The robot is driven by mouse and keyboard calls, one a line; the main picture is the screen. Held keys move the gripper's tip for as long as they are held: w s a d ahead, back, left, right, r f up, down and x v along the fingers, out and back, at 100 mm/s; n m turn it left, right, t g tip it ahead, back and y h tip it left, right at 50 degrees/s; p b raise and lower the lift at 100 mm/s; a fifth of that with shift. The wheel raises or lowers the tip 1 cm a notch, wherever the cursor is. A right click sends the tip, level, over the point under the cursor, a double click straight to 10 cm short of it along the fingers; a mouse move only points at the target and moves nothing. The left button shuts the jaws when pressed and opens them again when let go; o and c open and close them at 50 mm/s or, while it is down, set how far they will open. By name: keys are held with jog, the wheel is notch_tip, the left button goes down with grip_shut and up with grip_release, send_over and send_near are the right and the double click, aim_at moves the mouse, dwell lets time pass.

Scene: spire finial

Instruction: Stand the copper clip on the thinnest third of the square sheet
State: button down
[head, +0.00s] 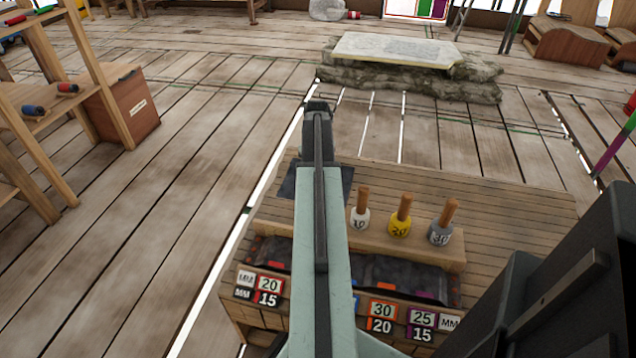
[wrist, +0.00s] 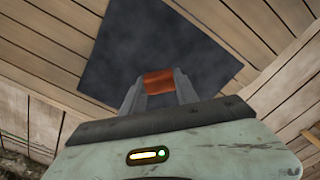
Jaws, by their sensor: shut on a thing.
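My gripper (wrist: 158,88) is shut on the copper clip (wrist: 158,80), a small orange-brown piece held between the two fingertips in the wrist view. The square sheet (wrist: 150,40) is dark, nearly black, and lies flat on the planked bench top behind the clip in that view. The clip appears over the sheet's near part; I cannot tell whether it touches. The sheet's thirds look alike, so its thinnest third cannot be made out. In the head view, the sheet (head: 288,184) shows on both sides of my arm, which hides its middle, the clip and the fingertips.
Three wooden-handled pieces, white (head: 360,217), yellow (head: 400,225) and grey (head: 440,234), stand on a ledge right of my arm. Dark bins with number labels (head: 382,310) line the bench front. A stone slab (head: 395,48) lies beyond. Shelves (head: 105,75) stand left.

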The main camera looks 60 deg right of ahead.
notch_tip(320, 180, down, 3)
jog(key=shift+f+b, duration=0.1)
jog(key=shift+b, duration=0.9)
jog(key=shift+r, duration=0.25)
jog(key=c, duration=1.3)
grip_release()
jog(key=shift+f, duration=0.2)
jog(key=shift+c, duration=0.2)
jog(key=o, duration=0.4)
jog(key=shift+r, duration=0.1)
notch_tip(320, 180, up, 12)
jog(key=p, duration=1.2)
jog(key=shift+r+p, duration=0.25)
jog(key=shift+p, duration=0.15)
jog(key=shift+f, duration=0.1)
